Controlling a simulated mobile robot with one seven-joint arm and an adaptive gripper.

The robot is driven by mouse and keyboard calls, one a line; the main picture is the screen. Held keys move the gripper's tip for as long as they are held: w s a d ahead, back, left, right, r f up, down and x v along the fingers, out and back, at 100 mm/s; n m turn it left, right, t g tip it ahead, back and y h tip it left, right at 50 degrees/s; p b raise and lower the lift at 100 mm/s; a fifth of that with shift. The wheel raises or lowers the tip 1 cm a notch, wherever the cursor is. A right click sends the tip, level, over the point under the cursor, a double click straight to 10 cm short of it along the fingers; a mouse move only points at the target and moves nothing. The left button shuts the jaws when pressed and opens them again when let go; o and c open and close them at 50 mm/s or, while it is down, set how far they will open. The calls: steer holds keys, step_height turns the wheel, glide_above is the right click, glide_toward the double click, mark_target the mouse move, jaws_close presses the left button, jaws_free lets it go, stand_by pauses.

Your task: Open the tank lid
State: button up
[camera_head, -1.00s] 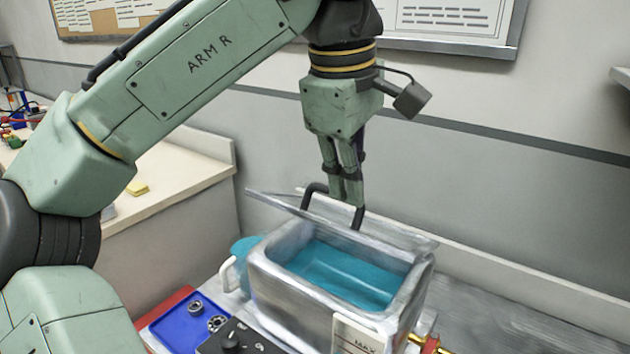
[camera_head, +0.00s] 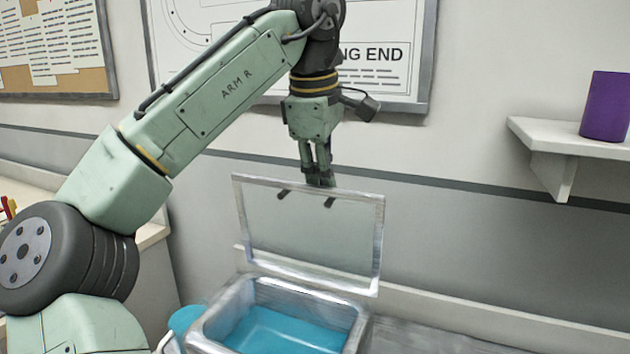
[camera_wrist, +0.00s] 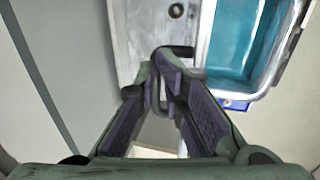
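The tank (camera_head: 275,285) is a grey metal box with teal liquid (camera_head: 285,330) inside; it also shows in the wrist view (camera_wrist: 205,35). Its lid (camera_head: 300,183), a clear pane in a pale frame, stands raised, nearly upright, along the tank's back edge. The black lid handle shows through the pane as two dark ends (camera_head: 330,202); its bar is on the far side. My gripper (camera_head: 320,180) is at the lid's top edge, partly behind it. In the wrist view my fingertips (camera_wrist: 165,75) close around the black handle (camera_wrist: 176,50).
A teal jug (camera_head: 185,318) stands left of the tank. A wall shelf (camera_head: 540,135) with a purple cylinder (camera_head: 605,105) is at the right. The wall and a framed board (camera_head: 400,100) are close behind my arm. The bench right of the tank looks clear.

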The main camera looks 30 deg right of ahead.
steer(key=o, duration=0.5)
steer(key=shift+s+f+y, duration=0.2)
steer(key=shift+f+y, duration=0.1)
steer(key=shift+f, duration=0.7)
steer(key=shift+w+d+f, duration=0.15)
steer(key=shift+w+d, duration=0.15)
steer(key=shift+d, duration=0.05)
steer(key=shift+a+r, duration=0.15)
steer(key=shift+r, duration=0.05)
steer(key=shift+c, duration=0.6)
